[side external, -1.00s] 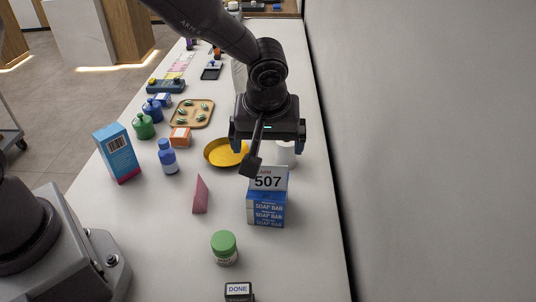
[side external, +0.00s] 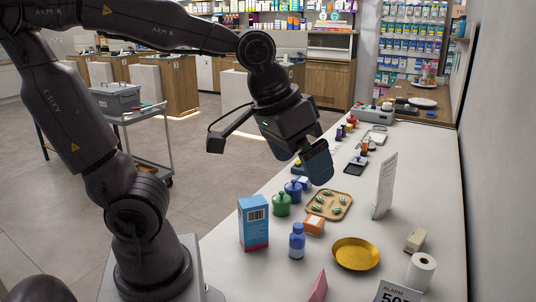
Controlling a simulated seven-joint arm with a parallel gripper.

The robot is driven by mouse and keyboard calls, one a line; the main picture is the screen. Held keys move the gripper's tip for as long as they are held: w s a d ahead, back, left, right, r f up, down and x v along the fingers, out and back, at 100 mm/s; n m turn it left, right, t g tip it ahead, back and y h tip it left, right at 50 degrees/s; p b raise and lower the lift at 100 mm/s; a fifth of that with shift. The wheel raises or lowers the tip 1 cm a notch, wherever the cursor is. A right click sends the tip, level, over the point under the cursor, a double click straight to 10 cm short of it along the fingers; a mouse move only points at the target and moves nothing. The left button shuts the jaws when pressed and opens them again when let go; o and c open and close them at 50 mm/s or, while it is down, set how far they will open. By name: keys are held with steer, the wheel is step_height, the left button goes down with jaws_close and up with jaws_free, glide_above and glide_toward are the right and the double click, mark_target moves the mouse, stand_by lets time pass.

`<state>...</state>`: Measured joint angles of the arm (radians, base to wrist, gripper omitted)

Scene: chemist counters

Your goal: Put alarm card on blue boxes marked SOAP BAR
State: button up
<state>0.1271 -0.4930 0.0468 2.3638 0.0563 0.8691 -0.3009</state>
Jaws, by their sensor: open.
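The white alarm card (side external: 398,292), with "ALARM" and a partly cut-off number, stands at the bottom right edge of the view. Its lower part and whatever is under it are out of frame. The blue SOAP BAR boxes do not show in this view now. My gripper (side external: 300,160) is open and empty, raised above the far left part of the counter. It is well away from the card, and nothing is between its fingers.
A yellow dish (side external: 356,254), a white roll (side external: 420,271) and a pink card (side external: 318,287) are near the alarm card. A blue carton (side external: 253,222), a blue bottle (side external: 297,241), a green bottle (side external: 281,204) and a tan tray (side external: 329,204) stand further left. A white upright panel (side external: 385,186) rises at right.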

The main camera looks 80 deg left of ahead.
steer(key=s+m, duration=0.1)
steer(key=s, duration=0.1)
steer(key=s+a+m+t, duration=0.1)
steer(key=s, duration=0.1)
steer(key=shift+s+a+r, duration=0.1)
steer(key=shift+s+r, duration=0.05)
steer(key=shift+s, duration=0.25)
